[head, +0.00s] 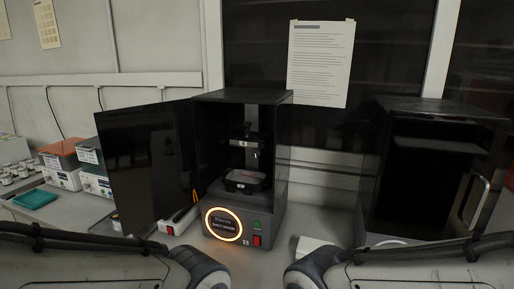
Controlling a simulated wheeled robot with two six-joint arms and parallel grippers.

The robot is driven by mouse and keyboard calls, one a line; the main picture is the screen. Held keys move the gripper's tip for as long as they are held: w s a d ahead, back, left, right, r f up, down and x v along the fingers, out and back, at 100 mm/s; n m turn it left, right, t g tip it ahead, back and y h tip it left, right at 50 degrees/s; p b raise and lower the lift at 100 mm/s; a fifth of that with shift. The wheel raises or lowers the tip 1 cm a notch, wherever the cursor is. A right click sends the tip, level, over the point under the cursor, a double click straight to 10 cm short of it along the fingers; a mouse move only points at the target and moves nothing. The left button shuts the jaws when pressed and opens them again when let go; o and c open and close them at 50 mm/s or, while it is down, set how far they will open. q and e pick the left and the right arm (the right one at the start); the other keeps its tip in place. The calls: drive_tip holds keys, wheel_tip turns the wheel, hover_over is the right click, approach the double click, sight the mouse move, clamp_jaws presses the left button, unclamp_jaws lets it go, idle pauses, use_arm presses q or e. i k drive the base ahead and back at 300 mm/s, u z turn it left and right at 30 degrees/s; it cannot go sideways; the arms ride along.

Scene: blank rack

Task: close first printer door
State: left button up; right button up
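The first printer (239,160) is a black box standing in the middle of the bench, with a lit orange ring on its front base. Its dark door (146,163) is swung wide open to the left. Inside the open chamber are a build arm and a small tray (245,181). My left arm comes in at the lower left and my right arm at the lower right. Both are below the printer and apart from it. Neither gripper's fingers show in the head view.
A second black cabinet (433,113) with a handled door stands at the right. Boxes with red and green tops (61,152) and a teal item (35,199) lie at the left. A small white block (313,246) is right of the printer. A paper sheet (320,63) hangs behind.

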sight(149, 152)
drive_tip(key=u, duration=2.05)
drive_tip(key=i, duration=3.9)
drive_tip(key=z, duration=4.25)
